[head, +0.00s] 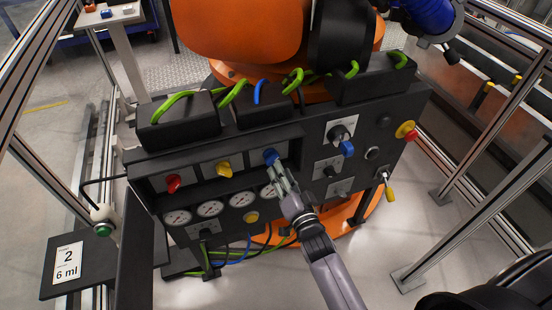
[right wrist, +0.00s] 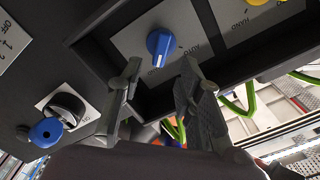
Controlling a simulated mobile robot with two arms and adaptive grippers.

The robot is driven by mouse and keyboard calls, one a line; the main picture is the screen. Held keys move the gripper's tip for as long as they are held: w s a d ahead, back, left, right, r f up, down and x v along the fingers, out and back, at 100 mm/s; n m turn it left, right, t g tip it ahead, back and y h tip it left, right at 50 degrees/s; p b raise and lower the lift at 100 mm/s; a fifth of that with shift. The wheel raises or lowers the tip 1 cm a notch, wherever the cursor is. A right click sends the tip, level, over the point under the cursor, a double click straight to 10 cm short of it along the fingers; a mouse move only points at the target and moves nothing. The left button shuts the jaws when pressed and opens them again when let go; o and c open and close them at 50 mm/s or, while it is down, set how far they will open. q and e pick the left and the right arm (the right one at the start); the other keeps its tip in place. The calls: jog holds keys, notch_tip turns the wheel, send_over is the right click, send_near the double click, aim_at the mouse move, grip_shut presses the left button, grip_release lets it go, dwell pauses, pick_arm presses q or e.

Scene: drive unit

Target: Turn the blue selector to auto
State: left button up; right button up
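The blue selector (head: 271,156) sits in the recessed strip of the dark control panel, right of a yellow and a red selector. In the right wrist view the blue selector (right wrist: 160,44) is on a grey plate, with a white mark at its lower end. The plate's lettering is small and tilted; one label beside the knob seems to read AUTO. My right gripper (head: 280,175) is just in front of and below the selector. In the wrist view its two fingers (right wrist: 158,88) are spread with nothing between them, apart from the knob. My left gripper is not in view.
A yellow selector (head: 224,169) and a red selector (head: 173,183) share the strip. Several gauges (head: 210,208) lie below it. The recess has raised edges.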

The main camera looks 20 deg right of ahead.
aim_at(276, 160)
jog(key=w, duration=0.5)
jog(key=shift+w+a, duration=0.1)
jog(key=shift+w, duration=0.15)
jog(key=shift+c, duration=0.4)
grip_shut()
